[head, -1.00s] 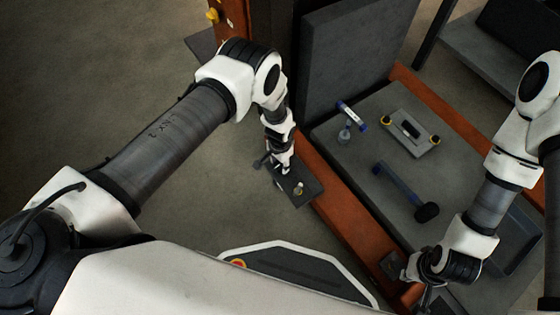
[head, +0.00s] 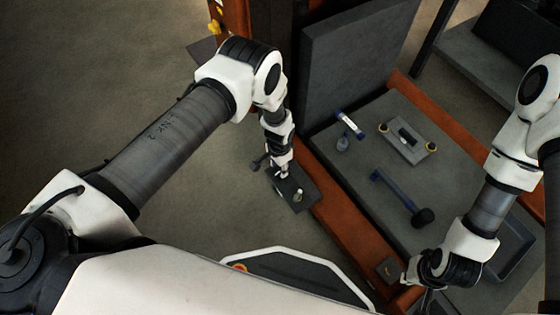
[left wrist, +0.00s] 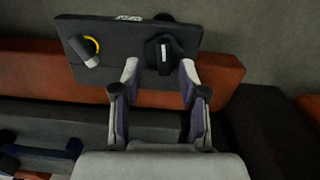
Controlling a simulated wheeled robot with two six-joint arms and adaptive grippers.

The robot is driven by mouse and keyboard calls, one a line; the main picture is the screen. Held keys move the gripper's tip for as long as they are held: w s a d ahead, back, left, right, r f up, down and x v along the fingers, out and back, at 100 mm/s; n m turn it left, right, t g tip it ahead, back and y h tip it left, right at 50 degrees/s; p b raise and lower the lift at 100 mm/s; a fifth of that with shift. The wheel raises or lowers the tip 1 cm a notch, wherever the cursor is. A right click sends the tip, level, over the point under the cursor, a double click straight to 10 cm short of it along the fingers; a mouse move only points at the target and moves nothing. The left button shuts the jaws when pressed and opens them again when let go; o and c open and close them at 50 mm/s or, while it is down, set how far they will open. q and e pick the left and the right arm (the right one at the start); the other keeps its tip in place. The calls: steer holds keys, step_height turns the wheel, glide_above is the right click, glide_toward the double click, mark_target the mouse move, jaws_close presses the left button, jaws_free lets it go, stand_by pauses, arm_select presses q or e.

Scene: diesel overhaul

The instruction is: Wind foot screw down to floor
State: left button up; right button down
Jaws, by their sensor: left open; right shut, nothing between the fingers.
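A dark bracket plate (head: 304,190) juts out from the side of the orange frame, and it also shows in the left wrist view (left wrist: 185,30). On it sits a dark, faceted knob with a pale label, apparently the foot screw head (left wrist: 163,53). My left gripper (left wrist: 159,72) is open, with its fingertips on either side of the knob; I cannot tell whether they touch it. In the head view my left gripper (head: 281,169) is small and partly hides the knob. My right gripper (head: 420,285) is shut and empty, near the frame's front corner. The screw's foot and floor contact are hidden.
A grey cylinder with a yellow ring (left wrist: 86,50) stands on the plate beside the knob. On the grey deck lie a blue-handled mallet (head: 402,198), a blue-ended tool (head: 348,124) and a plate with yellow-ringed ends (head: 408,139). An upright dark panel (head: 350,60) rises behind. Floor at left is clear.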

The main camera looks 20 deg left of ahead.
mark_target(276, 186)
arm_select(q)
steer(key=s+b, duration=0.1)
steer(key=s+f+m+b, duration=0.1)
steer(key=s, duration=0.1)
steer(key=shift+s+g, duration=0.25)
steer(key=shift+g, duration=0.15)
steer(key=b, duration=0.3)
steer(key=shift+w+r+m+b, duration=0.15)
steer(key=shift+r+m+b, duration=0.2)
steer(key=shift+r+m, duration=0.05)
steer(key=shift+t, duration=0.5)
steer(key=w+r+b, duration=0.3)
steer(key=w, duration=0.1)
steer(key=shift+r, duration=0.2)
step_height(276, 186, down, 3)
steer(key=n+b, duration=0.3)
steer(key=b, duration=0.1)
steer(key=shift+f+b, duration=0.15)
steer(key=shift+b, duration=0.2)
steer(key=shift+f, duration=0.2)
steer(key=shift+p, duration=0.4)
